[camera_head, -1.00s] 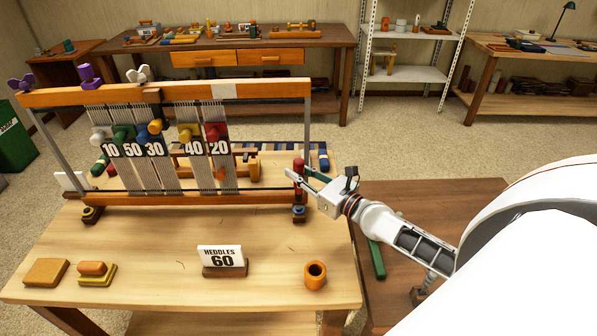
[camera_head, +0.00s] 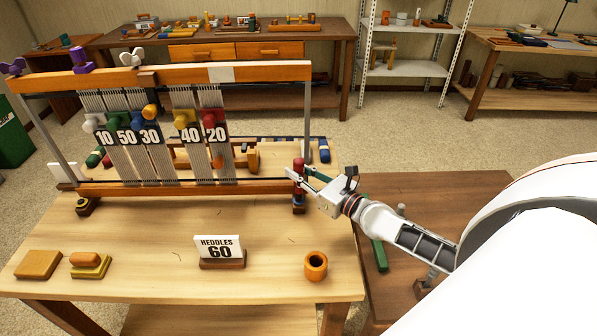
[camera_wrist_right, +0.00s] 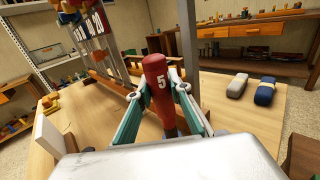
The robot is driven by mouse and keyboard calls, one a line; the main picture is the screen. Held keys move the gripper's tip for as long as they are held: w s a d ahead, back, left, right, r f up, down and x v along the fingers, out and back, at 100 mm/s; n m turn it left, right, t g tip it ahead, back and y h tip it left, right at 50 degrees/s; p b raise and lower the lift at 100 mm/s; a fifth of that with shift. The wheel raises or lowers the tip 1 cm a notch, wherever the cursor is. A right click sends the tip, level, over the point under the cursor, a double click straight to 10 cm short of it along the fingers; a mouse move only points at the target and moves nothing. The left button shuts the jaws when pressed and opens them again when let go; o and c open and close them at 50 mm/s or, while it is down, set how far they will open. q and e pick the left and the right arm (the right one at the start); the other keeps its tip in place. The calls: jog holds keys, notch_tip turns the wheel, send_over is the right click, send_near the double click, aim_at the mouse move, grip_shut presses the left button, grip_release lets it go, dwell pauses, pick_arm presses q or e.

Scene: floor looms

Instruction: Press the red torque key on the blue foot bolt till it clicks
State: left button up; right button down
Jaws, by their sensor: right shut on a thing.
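The red torque key (camera_head: 298,178) stands about upright at the loom's right front foot. My right gripper (camera_head: 302,178) comes in from the right and is shut on the key. In the right wrist view the key (camera_wrist_right: 158,88) carries a white 5 and sits between my two green-sided fingers. The blue foot bolt (camera_head: 299,204) is directly under the key, mostly covered. I cannot tell whether the key is fully seated on it. My left gripper is not in view.
The loom (camera_head: 150,75) stands on the light wooden table (camera_head: 150,280), with numbered heddle bundles. A HEDDLES 60 sign (camera_head: 220,250), an orange cup (camera_head: 315,268) and wooden blocks (camera_head: 38,265) are in front. A darker table (camera_head: 400,195) is under my right arm.

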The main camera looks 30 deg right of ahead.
aim_at(298, 159)
jog(key=shift+f+b, duration=0.2)
jog(key=shift+b, duration=0.1)
dwell(0.9)
jog(key=shift+f, duration=0.3)
dwell(0.9)
jog(key=shift+r, duration=0.15)
dwell(3.2)
jog(key=shift+r+p, duration=1.6)
jog(key=shift+r, duration=0.15)
jog(key=shift+r+p, duration=1.4)
